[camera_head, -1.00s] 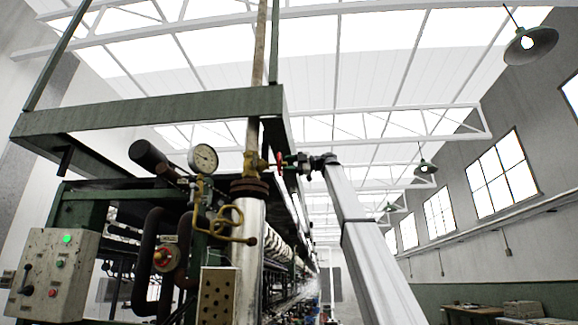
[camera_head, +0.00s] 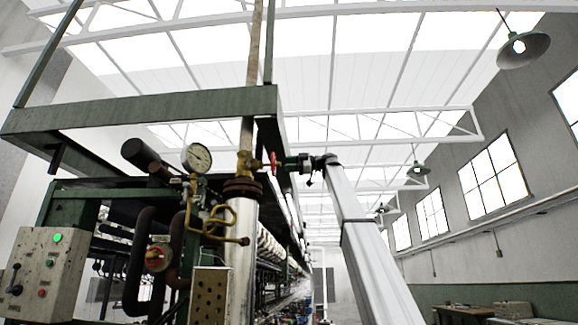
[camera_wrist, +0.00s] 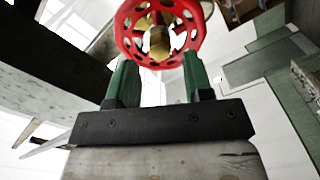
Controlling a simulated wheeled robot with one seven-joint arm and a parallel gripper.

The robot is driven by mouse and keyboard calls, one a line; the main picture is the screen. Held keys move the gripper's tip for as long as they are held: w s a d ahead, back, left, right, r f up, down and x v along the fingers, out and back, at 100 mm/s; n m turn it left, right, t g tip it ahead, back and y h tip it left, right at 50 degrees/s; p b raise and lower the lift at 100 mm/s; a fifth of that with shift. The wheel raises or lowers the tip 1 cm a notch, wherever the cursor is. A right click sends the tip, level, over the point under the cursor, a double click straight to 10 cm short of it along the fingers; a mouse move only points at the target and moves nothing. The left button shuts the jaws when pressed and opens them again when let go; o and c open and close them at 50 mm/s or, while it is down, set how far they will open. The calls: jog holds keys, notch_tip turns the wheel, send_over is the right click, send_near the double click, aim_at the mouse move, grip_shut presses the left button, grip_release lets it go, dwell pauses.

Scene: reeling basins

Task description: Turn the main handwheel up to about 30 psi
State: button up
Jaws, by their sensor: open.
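The red handwheel (camera_head: 274,162) sits on the brass valve (camera_head: 248,163) on top of the upright pipe. The wrist view shows it face-on as a red ring with holes (camera_wrist: 126,32) around a brass hub (camera_wrist: 159,43). My gripper (camera_head: 287,162) is just to its right in the head view. In the wrist view its two green fingers (camera_wrist: 158,72) are spread apart below the hub, their tips near the lower rim. Contact with the rim cannot be told. The round pressure gauge (camera_head: 197,157) is left of the valve; its reading is too small to make out.
A second, smaller red valve wheel (camera_head: 158,257) is lower left. A control box (camera_head: 38,275) with a lit green lamp stands at far left. A green beam (camera_head: 150,107) crosses above the valve. Right of my arm is open room.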

aim_at(276, 165)
jog(key=a+m, duration=0.1)
jog(key=m, duration=0.3)
jog(key=a+m, duration=0.1)
jog(key=m, duration=0.3)
jog(key=a+m, duration=0.1)
jog(key=m, duration=0.3)
jog(key=shift+w, duration=0.1)
dwell(0.4)
jog(key=shift+c, duration=0.3)
jog(key=c, duration=0.7)
jog(key=n, duration=1)
jog(key=shift+c, duration=0.2)
